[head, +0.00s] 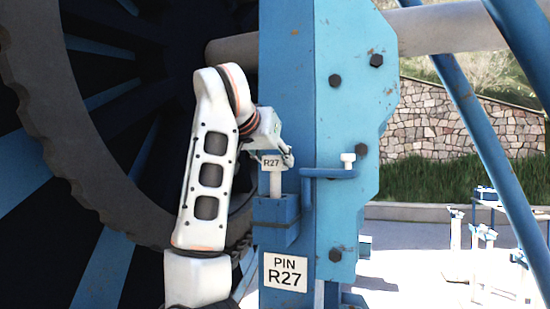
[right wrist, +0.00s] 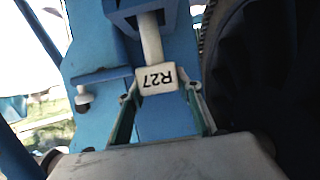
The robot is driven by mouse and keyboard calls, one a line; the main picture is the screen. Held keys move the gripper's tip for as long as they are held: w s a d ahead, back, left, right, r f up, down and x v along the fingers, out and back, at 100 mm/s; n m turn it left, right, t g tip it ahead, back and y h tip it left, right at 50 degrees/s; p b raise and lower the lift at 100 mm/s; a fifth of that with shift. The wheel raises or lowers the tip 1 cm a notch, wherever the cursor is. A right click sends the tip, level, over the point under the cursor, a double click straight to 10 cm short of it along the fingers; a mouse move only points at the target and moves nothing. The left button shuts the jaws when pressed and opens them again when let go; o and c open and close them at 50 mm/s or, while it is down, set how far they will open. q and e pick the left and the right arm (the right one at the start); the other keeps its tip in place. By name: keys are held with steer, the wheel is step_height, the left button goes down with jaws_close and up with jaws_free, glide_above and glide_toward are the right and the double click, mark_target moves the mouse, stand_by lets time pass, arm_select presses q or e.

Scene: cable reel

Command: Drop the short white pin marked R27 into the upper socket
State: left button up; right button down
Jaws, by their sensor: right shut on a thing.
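The short white pin (head: 275,184), its head marked R27, hangs upright in my right gripper (head: 286,156). In the right wrist view the pin head (right wrist: 158,79) sits between the two fingers of that gripper (right wrist: 160,95). The pin's shaft points down at a blue box-shaped socket (head: 276,222) on the blue post. Its lower end meets the socket's top; I cannot tell how deep it sits. The socket also shows in the right wrist view (right wrist: 122,8). A PIN R27 label (head: 286,272) is below it. My left gripper is out of view.
A blue bracket (head: 325,173) with a white-topped peg (head: 347,160) sticks out just right of the pin. The large reel (head: 75,150) stands close on the left. Blue braces and a stone wall (head: 450,125) are at the right.

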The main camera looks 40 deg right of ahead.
mark_target(273, 178)
steer(key=shift+f+b, duration=1.3)
steer(key=shift+f, duration=1.1)
